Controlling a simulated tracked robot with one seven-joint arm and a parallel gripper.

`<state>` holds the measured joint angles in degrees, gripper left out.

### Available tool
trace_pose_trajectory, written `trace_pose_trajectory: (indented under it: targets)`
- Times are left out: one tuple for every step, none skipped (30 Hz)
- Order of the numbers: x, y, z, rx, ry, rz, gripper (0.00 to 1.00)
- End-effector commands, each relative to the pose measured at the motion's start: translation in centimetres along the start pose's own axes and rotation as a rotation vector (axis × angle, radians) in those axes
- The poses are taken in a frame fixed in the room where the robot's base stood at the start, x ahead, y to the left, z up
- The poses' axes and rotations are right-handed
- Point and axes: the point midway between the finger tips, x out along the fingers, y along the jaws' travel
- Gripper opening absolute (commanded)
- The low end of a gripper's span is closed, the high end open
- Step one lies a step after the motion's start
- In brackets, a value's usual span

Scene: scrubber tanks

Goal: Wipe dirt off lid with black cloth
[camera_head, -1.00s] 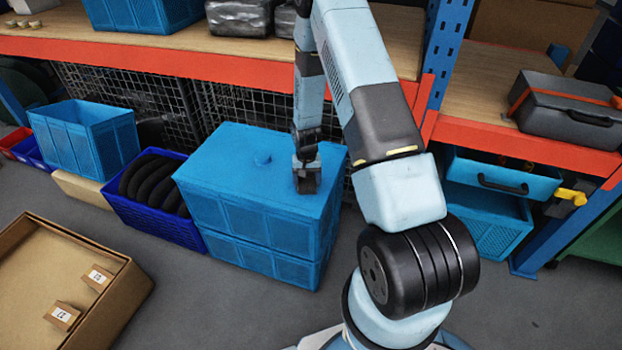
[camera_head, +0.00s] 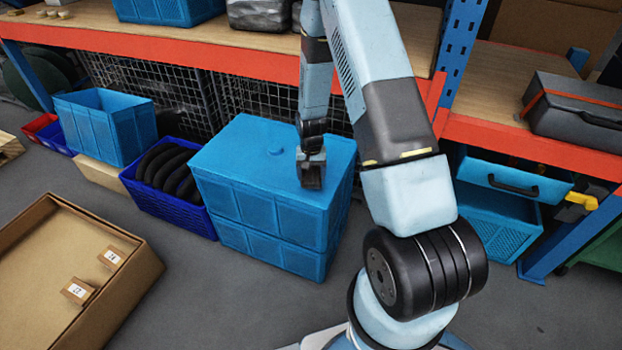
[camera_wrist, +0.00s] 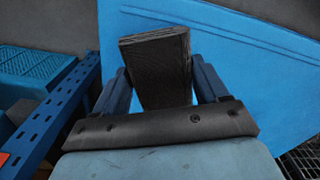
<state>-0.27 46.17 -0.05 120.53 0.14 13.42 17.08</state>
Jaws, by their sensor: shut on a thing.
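The blue lid (camera_head: 250,150) tops a stacked blue crate in the middle of the head view, and it fills much of the wrist view (camera_wrist: 235,70). A small darker round spot (camera_head: 275,152) shows on the lid, left of my gripper. My gripper (camera_head: 310,178) points down at the right part of the lid. In the wrist view its two blue fingers are shut on the black cloth (camera_wrist: 157,65), which looks like a folded dark block. The cloth is at or just above the lid; I cannot tell whether it touches.
A dark blue basket (camera_head: 165,205) with black rolls stands left of the crate, with an open blue bin (camera_head: 105,125) behind it. An orange-edged shelf (camera_head: 200,50) runs behind. A cardboard box (camera_head: 70,270) lies front left. Grey floor is free in front of the crate.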

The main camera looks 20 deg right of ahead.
Motion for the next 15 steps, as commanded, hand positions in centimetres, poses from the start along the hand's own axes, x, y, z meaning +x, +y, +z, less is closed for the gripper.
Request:
trace_pose_trajectory:
  targets:
    - [-0.6,0.0,-0.1,0.000,0.003,-0.001,0.29]
    - [-0.8,0.0,-0.1,0.001,0.003,-0.001,0.29]
    - [-1.2,0.1,-0.1,0.002,0.003,-0.001,0.29]
    - [-1.4,0.1,-0.1,0.002,0.003,-0.001,0.29]
    - [-1.7,0.1,-0.1,0.002,0.002,-0.001,0.29]
    - [-2.1,0.1,-0.1,0.002,0.002,-0.001,0.29]
    - [-2.4,0.1,-0.1,0.002,0.002,-0.001,0.29]
    - [-2.6,0.1,-0.1,0.003,0.002,-0.001,0.29]
    - [-2.9,0.1,-0.1,0.002,0.002,-0.001,0.29]
    - [-3.2,0.1,-0.1,0.002,0.002,-0.001,0.29]
    - [-3.4,0.1,-0.1,0.001,0.002,-0.001,0.29]
    - [-3.6,0.1,0.0,0.002,0.002,0.000,0.29]
    - [-3.7,0.1,0.0,0.002,0.001,0.000,0.29]
    - [-3.7,0.1,0.0,0.002,0.001,0.000,0.29]
    - [-3.8,0.1,0.0,0.001,0.000,0.000,0.29]
